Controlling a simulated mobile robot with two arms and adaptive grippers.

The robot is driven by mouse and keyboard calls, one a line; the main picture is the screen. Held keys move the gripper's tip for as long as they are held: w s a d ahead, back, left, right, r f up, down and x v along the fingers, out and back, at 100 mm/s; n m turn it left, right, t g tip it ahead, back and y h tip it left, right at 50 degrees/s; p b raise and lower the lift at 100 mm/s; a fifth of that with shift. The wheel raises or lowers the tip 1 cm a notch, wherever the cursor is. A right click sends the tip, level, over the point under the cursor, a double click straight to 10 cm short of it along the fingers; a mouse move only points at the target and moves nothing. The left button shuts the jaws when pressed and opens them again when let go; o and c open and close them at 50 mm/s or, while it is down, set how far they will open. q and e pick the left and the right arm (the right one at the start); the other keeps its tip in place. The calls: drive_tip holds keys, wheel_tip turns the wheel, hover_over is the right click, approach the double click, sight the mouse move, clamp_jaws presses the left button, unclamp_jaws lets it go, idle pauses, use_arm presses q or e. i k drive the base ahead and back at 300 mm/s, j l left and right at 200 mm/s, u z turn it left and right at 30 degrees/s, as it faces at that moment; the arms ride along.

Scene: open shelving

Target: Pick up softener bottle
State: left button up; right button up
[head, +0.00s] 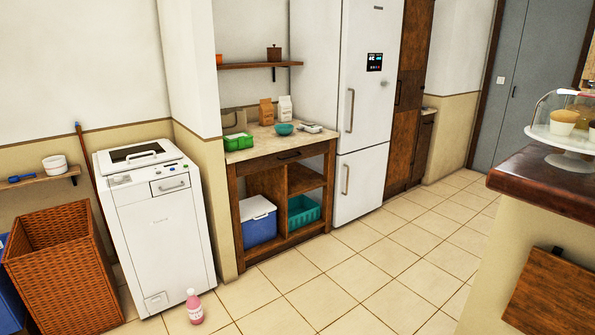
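A pink softener bottle (194,307) with a pale pink cap stands upright on the tiled floor. It is just in front of the lower right corner of the white washing machine (158,235). Its label faces partly towards me and nothing covers it. Neither my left gripper nor my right gripper shows in the head view.
A wicker basket (62,265) stands left of the washer. A wooden open shelf unit (240,215) holds a blue cooler (259,225) and a teal crate (304,216). A counter (515,240) juts in at the right. The tiled floor (340,285) between is clear.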

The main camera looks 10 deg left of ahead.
sight(193, 304)
drive_tip(key=i+u, duration=0.15)
drive_tip(key=i, duration=0.35)
drive_tip(key=i+l+u, duration=0.15)
drive_tip(key=i, duration=0.3)
drive_tip(key=i+l+u, duration=0.15)
drive_tip(key=i, duration=0.3)
drive_tip(key=i+l+u, duration=0.15)
drive_tip(key=i, duration=0.3)
drive_tip(key=i+l, duration=0.05)
